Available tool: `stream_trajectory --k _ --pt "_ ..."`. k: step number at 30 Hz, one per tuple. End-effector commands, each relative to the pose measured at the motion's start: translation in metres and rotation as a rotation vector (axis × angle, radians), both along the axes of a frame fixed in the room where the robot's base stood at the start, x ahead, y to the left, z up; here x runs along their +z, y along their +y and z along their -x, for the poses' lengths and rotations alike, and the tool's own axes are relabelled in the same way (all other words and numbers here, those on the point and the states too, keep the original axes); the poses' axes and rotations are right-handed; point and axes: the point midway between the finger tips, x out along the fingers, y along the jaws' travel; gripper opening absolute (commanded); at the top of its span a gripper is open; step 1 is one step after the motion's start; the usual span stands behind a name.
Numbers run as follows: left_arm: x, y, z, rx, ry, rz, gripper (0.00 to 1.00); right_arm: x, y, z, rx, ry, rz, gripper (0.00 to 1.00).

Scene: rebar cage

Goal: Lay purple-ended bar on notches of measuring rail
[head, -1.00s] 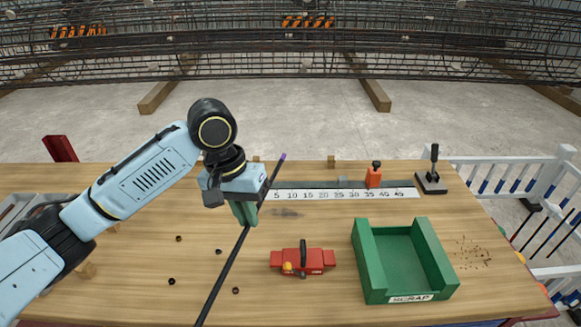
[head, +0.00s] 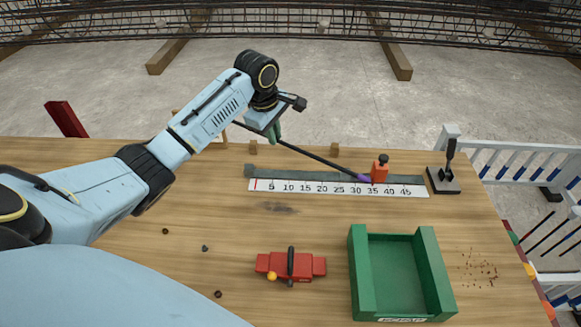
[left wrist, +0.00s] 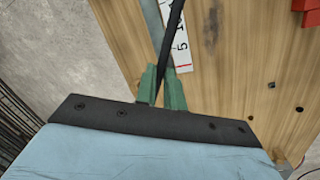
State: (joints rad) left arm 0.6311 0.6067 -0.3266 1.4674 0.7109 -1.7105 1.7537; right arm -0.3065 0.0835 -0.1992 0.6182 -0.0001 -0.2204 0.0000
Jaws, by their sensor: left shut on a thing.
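My left gripper (head: 275,135) has green fingers shut on the dark purple-ended bar (head: 318,157). The bar slants down to the right from the gripper. Its purple end (head: 363,178) overlaps the measuring rail (head: 310,173) just left of the orange stop block (head: 380,170); I cannot tell whether it touches. The gripper end is beyond the rail's far side and looks raised. In the left wrist view the bar (left wrist: 172,28) runs between the fingers (left wrist: 161,82), crossing over the numbered scale (left wrist: 181,52). Notches are too small to make out. My right gripper is not in view.
A red tool (head: 291,265) and a green scrap tray (head: 361,285) stand nearer on the wooden table. A black lever device (head: 443,180) stands right of the rail. Small dark bits lie at the left. The table's middle is mostly clear.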

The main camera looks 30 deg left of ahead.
Motion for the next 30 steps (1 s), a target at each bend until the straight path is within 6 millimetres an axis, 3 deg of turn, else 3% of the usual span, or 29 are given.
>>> stream_trajectory --k 3,9,18,26,30 --pt "-0.012 0.036 0.000 0.265 0.011 0.002 0.00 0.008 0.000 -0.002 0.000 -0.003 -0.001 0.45" --pt "-0.028 0.067 0.004 0.501 0.019 -0.003 0.00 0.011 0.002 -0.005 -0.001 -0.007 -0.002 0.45" --pt "-0.078 0.072 0.006 0.539 0.022 -0.006 0.00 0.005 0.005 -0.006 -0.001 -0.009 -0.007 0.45" --pt "-0.099 0.072 0.006 0.536 0.020 -0.006 0.00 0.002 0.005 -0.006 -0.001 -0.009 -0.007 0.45" --pt "-0.119 0.072 0.006 0.536 0.021 -0.005 0.00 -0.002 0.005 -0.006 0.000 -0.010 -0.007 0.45"
